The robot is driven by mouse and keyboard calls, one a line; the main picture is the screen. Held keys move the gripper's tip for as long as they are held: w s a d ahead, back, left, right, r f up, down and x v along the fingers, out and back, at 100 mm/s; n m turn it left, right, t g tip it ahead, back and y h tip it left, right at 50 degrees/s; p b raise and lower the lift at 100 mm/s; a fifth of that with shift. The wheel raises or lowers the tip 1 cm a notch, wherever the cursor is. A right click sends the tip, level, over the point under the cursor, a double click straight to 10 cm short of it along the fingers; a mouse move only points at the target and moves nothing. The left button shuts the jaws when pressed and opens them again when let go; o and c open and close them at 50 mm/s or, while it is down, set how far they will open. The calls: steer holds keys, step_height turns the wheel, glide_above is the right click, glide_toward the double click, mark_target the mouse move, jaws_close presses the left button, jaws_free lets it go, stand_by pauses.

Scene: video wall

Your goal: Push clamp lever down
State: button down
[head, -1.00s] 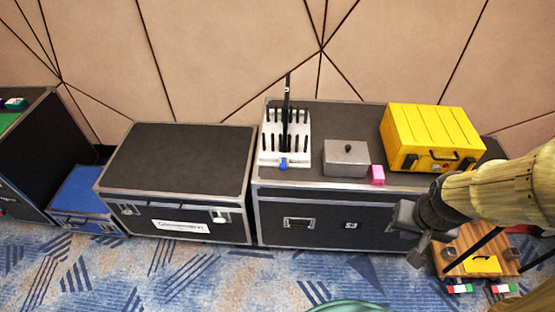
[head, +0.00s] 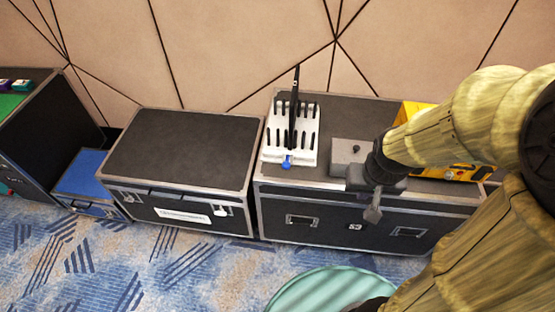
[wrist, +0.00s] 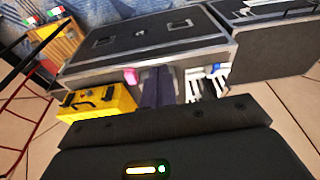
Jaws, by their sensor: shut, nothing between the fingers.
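A white slotted rack (head: 276,155) stands on the right black case, with a tall black upright bar (head: 294,108) and a blue piece (head: 287,161) at its front. The upright bar looks like the clamp lever, but I cannot tell for sure. In the wrist view the rack (wrist: 203,87) and the blue piece (wrist: 216,68) show just right of my fingers. My gripper (head: 373,211) is shut and empty, in front of the case's right part, to the right of the rack and apart from it. My shut fingers (wrist: 158,88) also show in the wrist view.
A grey lidded box (head: 350,152) stands right of the rack, partly behind my gripper. A lower black case (head: 180,150) with a clear top stands left. Patterned carpet lies in front.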

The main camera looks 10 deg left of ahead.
stand_by(0.3)
steer(key=m+g, duration=0.3)
steer(key=m, duration=0.6)
glide_above(287, 162)
step_height(287, 162, down, 15)
steer(key=shift+w+d+y+b, duration=0.3)
steer(key=shift+d+y+b, duration=0.05)
steer(key=shift+d+y, duration=0.05)
steer(key=shift+f, duration=0.15)
steer(key=shift+s+a+f+b, duration=0.1)
steer(key=shift+s+f+b, duration=0.05)
steer(key=shift+f+b, duration=1.35)
steer(key=shift+s+a+f+b, duration=0.1)
steer(key=shift+f+b, duration=0.95)
steer(key=shift+f, duration=0.8)
steer(key=shift+f, duration=0.1)
